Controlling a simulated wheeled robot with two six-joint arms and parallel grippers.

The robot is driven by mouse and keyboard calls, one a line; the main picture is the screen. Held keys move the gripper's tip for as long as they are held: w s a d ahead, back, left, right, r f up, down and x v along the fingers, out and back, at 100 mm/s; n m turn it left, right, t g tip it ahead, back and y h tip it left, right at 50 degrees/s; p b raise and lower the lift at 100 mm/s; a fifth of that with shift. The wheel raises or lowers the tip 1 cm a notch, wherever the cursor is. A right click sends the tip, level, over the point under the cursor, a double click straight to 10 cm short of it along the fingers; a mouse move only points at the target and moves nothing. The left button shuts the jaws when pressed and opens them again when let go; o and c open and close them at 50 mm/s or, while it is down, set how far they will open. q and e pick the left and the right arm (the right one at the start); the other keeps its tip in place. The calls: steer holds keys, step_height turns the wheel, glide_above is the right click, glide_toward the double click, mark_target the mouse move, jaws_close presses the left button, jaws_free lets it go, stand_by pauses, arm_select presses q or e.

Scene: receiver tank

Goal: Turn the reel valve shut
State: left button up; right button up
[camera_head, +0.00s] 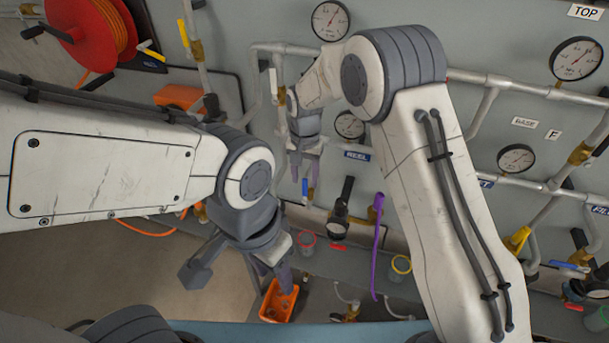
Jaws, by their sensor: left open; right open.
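The REEL label (357,155) is on the grey panel, just right of my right gripper. My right gripper (304,172) is open, with its fingers pointing down in front of the panel pipes. A small valve with a blue handle (305,187) shows right at its fingertips; I cannot tell if they touch. A black-handled valve (346,190) stands just to the right, below the label. I cannot tell for sure which one is the reel valve. My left gripper (240,272) is open and lower down, apart from these valves, with one finger over an orange container.
A red hose reel (82,32) is at upper left. The orange container (272,304) stands below. A purple bar (377,240) hangs right of the black-handled valve. Gauges (330,20) and pipes line the panel. Open floor (110,270) shows at lower left.

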steer(key=shift+f, duration=0.65)
jaws_close()
steer(key=shift+r, duration=0.1)
stand_by(0.9)
